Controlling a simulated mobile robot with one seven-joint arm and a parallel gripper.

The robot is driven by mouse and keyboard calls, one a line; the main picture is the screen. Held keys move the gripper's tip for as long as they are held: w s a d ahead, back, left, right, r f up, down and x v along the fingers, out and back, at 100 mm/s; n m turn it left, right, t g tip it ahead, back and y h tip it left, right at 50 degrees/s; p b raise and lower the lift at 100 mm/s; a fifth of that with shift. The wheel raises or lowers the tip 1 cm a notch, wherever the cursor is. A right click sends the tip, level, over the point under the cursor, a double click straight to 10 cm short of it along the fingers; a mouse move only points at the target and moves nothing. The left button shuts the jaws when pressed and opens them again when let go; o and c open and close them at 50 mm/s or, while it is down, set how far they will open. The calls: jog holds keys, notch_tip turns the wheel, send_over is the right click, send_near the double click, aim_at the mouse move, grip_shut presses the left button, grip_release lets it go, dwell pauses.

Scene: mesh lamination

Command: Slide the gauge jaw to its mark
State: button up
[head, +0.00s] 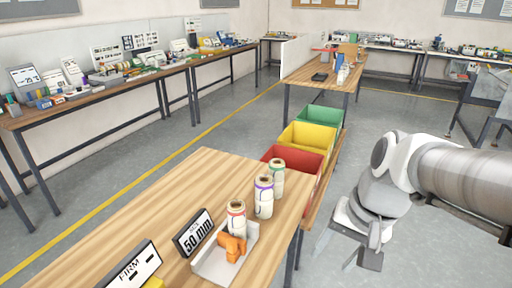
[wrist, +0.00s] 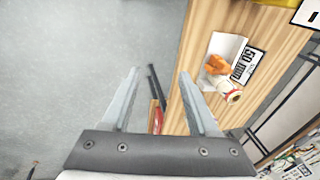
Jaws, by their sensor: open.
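The gauge is a pale grey channel (head: 208,266) lying on the wooden table, with an orange jaw (head: 232,246) on it near its far end. A black-framed "50 mm" sign (head: 194,233) stands beside it on the left. In the wrist view the orange jaw (wrist: 216,64), the pale channel (wrist: 228,44) and the sign (wrist: 247,65) show right of my fingers. My gripper (wrist: 160,72) is open and empty, over the floor beside the table edge, apart from the jaw. I cannot make out a separate mark on the channel.
Rolls with red (head: 236,221), purple (head: 264,197) and green (head: 277,180) bands stand close to the gauge. A "FIRM" sign (head: 130,268) stands at the near left. Red (head: 308,178), yellow (head: 308,138) and green (head: 321,118) bins line the far side. Floor right of the table is open.

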jog(key=a+f+m+g+y+b, duration=0.25)
jog(key=f+m+y, duration=0.2)
jog(key=f, duration=0.45)
jog(key=m+t+y+b, duration=0.3)
jog(key=m+t+y, duration=0.6)
jog(key=m, duration=0.5)
send_near(236, 245)
jog(key=shift+g+y, duration=0.45)
jog(key=shift+g, duration=0.1)
jog(key=x, duration=0.3)
jog(key=b+x, duration=0.1)
jog(key=x, duration=0.5)
jog(key=shift+w+d+f+b, duration=0.15)
jog(key=shift+w+d+b, duration=0.05)
jog(key=shift+w+b, duration=0.15)
grip_shut()
